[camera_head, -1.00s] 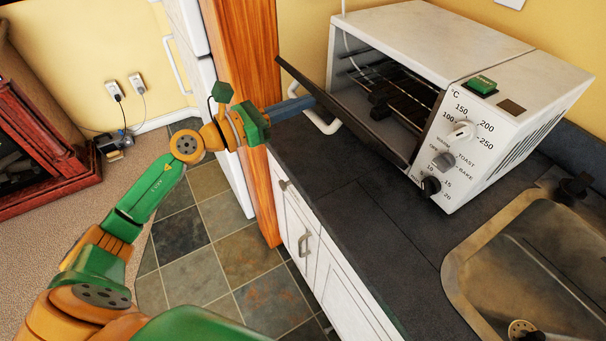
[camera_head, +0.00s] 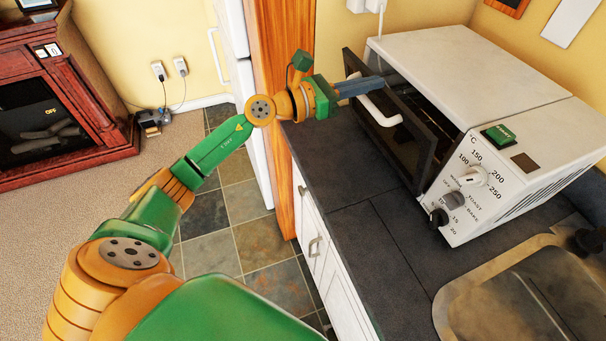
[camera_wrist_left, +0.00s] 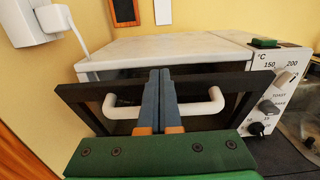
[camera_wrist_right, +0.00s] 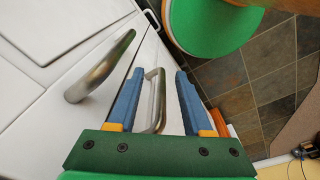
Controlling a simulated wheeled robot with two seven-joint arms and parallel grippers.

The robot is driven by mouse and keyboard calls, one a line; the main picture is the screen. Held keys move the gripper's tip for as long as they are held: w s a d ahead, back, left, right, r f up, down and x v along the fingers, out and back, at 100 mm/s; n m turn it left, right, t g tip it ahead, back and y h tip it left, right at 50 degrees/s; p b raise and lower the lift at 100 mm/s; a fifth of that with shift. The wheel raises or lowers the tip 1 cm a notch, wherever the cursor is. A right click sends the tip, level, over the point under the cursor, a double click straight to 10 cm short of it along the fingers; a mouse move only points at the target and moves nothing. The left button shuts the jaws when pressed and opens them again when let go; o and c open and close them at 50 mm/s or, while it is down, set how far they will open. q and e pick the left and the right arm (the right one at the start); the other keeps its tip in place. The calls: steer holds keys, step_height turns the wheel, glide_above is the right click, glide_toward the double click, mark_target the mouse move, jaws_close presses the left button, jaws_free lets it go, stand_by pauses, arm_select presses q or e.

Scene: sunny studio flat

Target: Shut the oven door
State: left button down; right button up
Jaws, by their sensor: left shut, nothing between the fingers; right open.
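The white toaster oven (camera_head: 460,62) stands on the dark counter. Its dark-framed door (camera_head: 418,150) is swung up part way, with a gap between its top edge and the oven body. The white door handle (camera_head: 376,108) is on the outer face and also shows in the left wrist view (camera_wrist_left: 205,106). My left gripper (camera_head: 378,83) is shut and empty, its blue fingers at the door's outer side by the handle. In the left wrist view the fingers (camera_wrist_left: 160,75) cross in front of the handle's middle; contact is unclear. My right gripper (camera_wrist_right: 153,80) is open, near metal cabinet handles.
A sink (camera_head: 520,290) lies right of the oven. White cabinets (camera_head: 325,255) are below the counter (camera_head: 345,215). A wooden panel (camera_head: 283,60) stands left of the counter. A wall plug and cord (camera_head: 368,6) are behind the oven. The tiled floor is open.

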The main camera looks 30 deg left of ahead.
arm_select(q)
steer(key=shift+w+d+r, duration=0.1)
steer(key=shift+w+d, duration=0.35)
steer(key=shift+d, duration=0.05)
arm_select(e)
steer(key=shift+d+r, duration=0.1)
steer(key=shift+d, duration=0.2)
arm_select(q)
steer(key=shift+a, duration=0.1)
arm_select(e)
steer(key=shift+a, duration=0.2)
stand_by(0.5)
